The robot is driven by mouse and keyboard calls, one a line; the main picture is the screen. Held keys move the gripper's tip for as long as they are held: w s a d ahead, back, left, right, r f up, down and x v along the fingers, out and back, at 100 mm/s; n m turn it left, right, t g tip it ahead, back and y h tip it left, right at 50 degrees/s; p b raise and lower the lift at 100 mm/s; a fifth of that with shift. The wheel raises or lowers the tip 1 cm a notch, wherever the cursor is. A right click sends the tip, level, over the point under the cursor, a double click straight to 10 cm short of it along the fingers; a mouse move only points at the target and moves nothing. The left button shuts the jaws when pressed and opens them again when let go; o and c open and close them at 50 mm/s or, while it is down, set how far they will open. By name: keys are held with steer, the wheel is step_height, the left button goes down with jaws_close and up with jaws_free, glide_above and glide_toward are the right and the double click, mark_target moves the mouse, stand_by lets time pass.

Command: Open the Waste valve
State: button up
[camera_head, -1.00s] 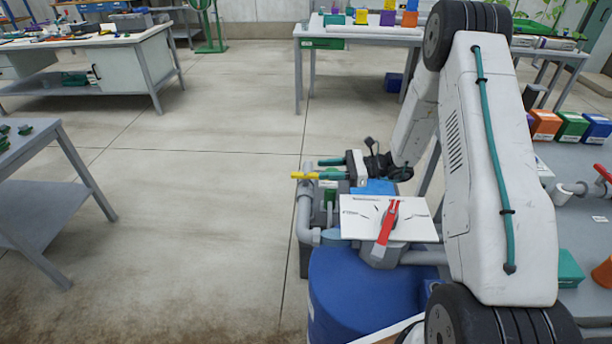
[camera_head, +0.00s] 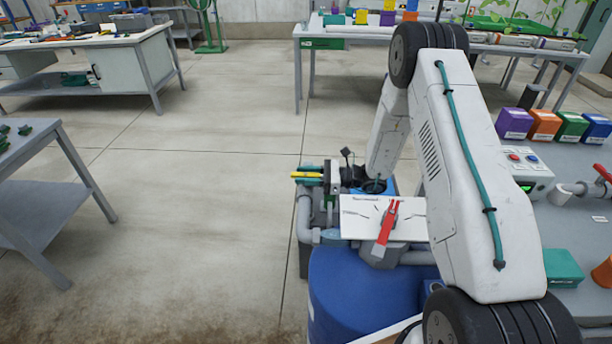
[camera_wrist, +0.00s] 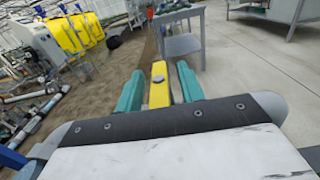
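A yellow valve handle (camera_head: 306,175) sits on top of the grey pipework at the left of the skid in the head view. My gripper (camera_head: 306,177) is at this handle, with one teal finger on each side of it. In the wrist view the yellow handle (camera_wrist: 159,84) lies between the two fingers of my gripper (camera_wrist: 159,86), and narrow gaps show beside it. The gripper looks open around the handle. A red lever (camera_head: 386,225) stands on a white marked plate (camera_head: 358,218) nearer the camera. The plate's lettering is too small to read, and no Waste label is legible.
A blue drum (camera_head: 350,285) stands below the white plate. A grey bench (camera_head: 585,175) at the right holds coloured boxes and a control box (camera_head: 524,165). A grey table (camera_head: 60,200) stands at the left. The floor between is clear.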

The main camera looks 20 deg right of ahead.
jaws_close()
steer(key=shift+g, duration=0.3)
steer(key=n+g, duration=0.2)
steer(key=g, duration=0.1)
steer(key=n+g+y, duration=0.1)
steer(key=n+g, duration=0.1)
steer(key=g, duration=0.1)
steer(key=shift+n+g, duration=0.3)
steer(key=n+g+h, duration=0.1)
steer(key=n+g, duration=0.1)
steer(key=g, duration=0.2)
steer(key=n+g, duration=0.3)
steer(key=g, duration=0.1)
steer(key=shift+n+h, duration=0.3)
steer(key=shift+h, duration=0.1)
steer(key=shift+g, duration=0.4)
jaws_free()
steer(key=shift+d, duration=0.1)
